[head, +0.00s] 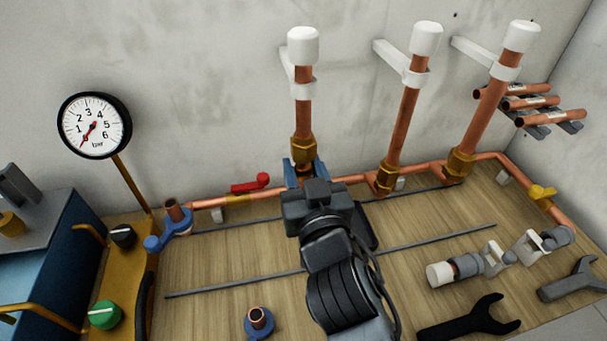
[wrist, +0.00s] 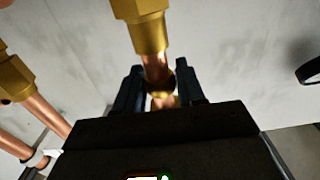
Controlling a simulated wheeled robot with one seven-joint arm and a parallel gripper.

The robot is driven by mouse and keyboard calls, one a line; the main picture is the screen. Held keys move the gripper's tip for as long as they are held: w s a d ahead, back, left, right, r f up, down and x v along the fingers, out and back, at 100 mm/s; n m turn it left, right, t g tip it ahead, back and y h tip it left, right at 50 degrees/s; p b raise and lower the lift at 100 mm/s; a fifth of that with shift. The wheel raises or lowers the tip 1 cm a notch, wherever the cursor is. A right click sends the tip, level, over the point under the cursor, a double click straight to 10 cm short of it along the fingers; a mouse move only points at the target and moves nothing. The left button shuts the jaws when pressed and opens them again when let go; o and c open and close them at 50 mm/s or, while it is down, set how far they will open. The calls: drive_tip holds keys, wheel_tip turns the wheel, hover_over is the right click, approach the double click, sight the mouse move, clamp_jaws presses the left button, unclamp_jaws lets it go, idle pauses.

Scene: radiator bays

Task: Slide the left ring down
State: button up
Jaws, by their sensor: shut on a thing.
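The left upright copper pipe (head: 302,115) carries a brass nut (head: 303,150), which stands above the horizontal pipe; the nut also shows at the top of the wrist view (wrist: 150,34). Below the nut, a bare stretch of copper shows in the wrist view. A small dark ring (wrist: 159,82) goes around the copper there. My gripper (head: 304,172) is shut at this spot, one finger on each side; its fingers also show in the wrist view (wrist: 158,90). The lower part of the grip is hidden behind my gripper's body.
The middle pipe (head: 402,125) and right pipe (head: 483,118) have brass nuts low at the horizontal pipe. A red-handled valve (head: 250,184) lies left of my gripper. A gauge (head: 95,125) hangs at left. Fittings and a black wrench (head: 470,320) lie at front right.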

drive_tip(key=shift+c, duration=0.6)
drive_tip(key=shift+f+b, duration=1.3)
drive_tip(key=shift+f, duration=0.05)
drive_tip(key=o, duration=0.8)
drive_tip(key=shift+c, duration=0.2)
drive_tip(key=shift+o, duration=0.4)
drive_tip(key=shift+s+f, duration=0.15)
drive_tip(key=shift+s, duration=0.3)
drive_tip(key=v, duration=0.6)
drive_tip(key=shift+r, duration=0.3)
drive_tip(key=shift+d, duration=0.1)
